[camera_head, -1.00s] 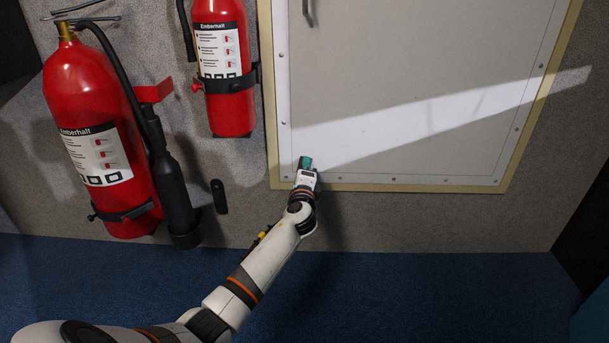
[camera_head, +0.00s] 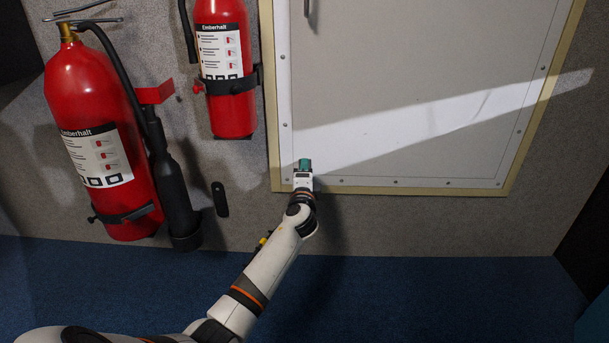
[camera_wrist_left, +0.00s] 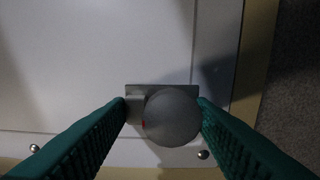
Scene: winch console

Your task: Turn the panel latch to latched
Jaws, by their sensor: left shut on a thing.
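The panel latch (camera_wrist_left: 172,118) shows in the left wrist view as a round grey knob with a small rectangular grey block at its left, on the pale panel near its corner. A small red mark shows at the knob's lower left edge. My left gripper (camera_wrist_left: 163,104) has its green ribbed fingers on either side of the latch and is shut on it. In the head view my left gripper (camera_head: 305,165) is at the panel's lower left corner and hides the latch. My right gripper is in neither view.
The pale panel (camera_head: 400,90) has a tan frame and screws along its edge. A large red extinguisher (camera_head: 95,135) and a smaller one (camera_head: 226,70) hang on the wall at left. A dark handle (camera_head: 307,8) is at the panel's top. Blue floor lies below.

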